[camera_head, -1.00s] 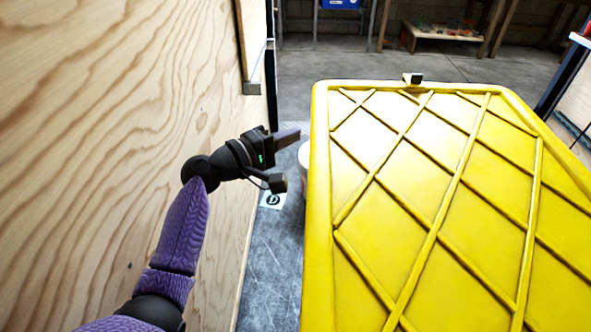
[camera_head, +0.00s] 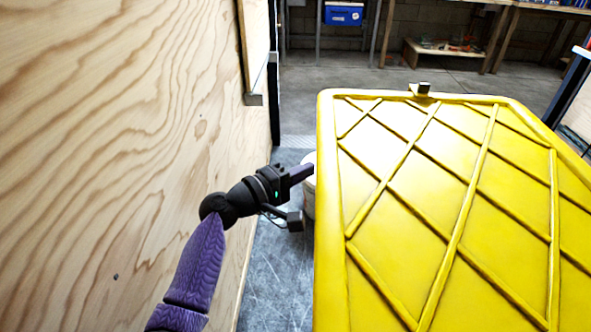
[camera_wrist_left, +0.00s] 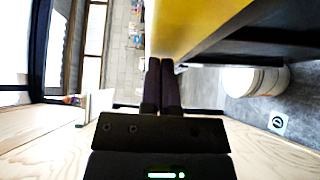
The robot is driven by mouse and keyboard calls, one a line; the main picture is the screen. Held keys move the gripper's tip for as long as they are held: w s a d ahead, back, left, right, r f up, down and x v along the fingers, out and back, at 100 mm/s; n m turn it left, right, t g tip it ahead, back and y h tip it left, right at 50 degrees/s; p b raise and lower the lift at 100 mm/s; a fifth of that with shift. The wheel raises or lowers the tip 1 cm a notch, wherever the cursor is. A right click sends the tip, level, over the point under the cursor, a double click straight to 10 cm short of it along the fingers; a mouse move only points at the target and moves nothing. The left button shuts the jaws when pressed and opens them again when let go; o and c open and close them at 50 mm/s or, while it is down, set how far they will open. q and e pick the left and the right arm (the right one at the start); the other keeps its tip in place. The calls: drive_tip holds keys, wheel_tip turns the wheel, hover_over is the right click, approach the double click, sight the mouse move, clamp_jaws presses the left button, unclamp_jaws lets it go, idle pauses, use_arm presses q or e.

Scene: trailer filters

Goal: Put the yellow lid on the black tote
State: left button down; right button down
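The large yellow lid (camera_head: 400,230), with raised diagonal ribs, fills the right half of the head view. In the left wrist view the yellow surface (camera_wrist_left: 195,22) lies just beyond the fingertips, with a dark surface along its right side; I cannot tell if that is the black tote. The tote is not clearly seen in the head view. My left gripper (camera_head: 304,172) is beside the lid's left edge. Its fingers (camera_wrist_left: 161,85) are close together with nothing visible between them.
A small dark block (camera_head: 423,88) shows at the lid's far edge. A plywood wall (camera_head: 110,150) stands close on the left. A white bucket (camera_head: 309,200) is on the grey floor, partly hidden by the lid. A blue bin (camera_head: 343,13) and wooden shelving are at the back.

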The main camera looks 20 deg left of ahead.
use_arm(q)
drive_tip(key=shift+d, duration=0.35)
